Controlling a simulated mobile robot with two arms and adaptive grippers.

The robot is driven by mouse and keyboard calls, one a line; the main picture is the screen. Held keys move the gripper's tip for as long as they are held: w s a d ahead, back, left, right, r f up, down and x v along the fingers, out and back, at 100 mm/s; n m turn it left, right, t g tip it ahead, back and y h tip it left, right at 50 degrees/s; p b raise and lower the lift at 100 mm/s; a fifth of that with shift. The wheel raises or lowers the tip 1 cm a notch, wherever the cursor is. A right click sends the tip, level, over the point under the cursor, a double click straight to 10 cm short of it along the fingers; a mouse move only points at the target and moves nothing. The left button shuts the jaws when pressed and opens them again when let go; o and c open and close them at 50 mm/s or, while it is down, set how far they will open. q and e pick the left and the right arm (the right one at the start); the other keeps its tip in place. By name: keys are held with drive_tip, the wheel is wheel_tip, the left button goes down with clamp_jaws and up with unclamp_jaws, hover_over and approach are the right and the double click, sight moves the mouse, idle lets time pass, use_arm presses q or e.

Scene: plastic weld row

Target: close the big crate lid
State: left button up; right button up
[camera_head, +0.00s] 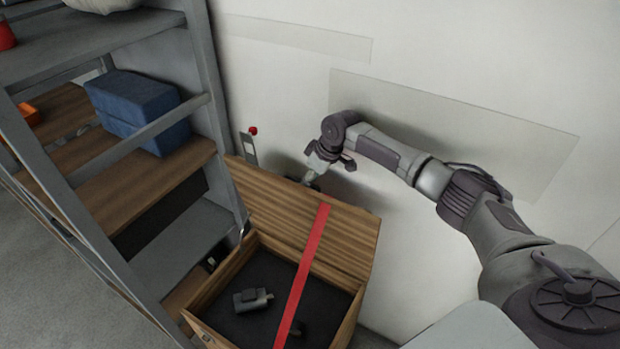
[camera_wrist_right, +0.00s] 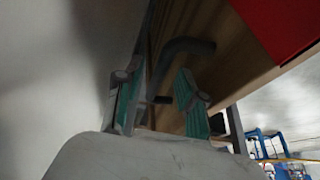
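The big wooden crate (camera_head: 344,318) stands at the lower middle of the head view with its dark inside showing. Its lid (camera_head: 285,212) is up, tilted back towards the wall. A red band (camera_head: 314,240) runs down the lid and across the crate's opening. My right gripper (camera_head: 313,177) is at the far edge of the lid, on the wall side. In the right wrist view its green-padded fingers (camera_wrist_right: 155,92) are apart, with a dark bent handle (camera_wrist_right: 185,47) on the lid's wood between and beyond them. Contact cannot be told. My left gripper is not in view.
A grey tool-like object (camera_head: 252,299) lies in the crate. A metal shelf rack (camera_head: 205,100) with a blue box (camera_head: 135,105) stands close on the left. The pale wall (camera_head: 450,60) is right behind the lid and my right arm.

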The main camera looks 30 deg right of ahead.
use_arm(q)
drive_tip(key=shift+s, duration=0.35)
use_arm(e)
clamp_jaws()
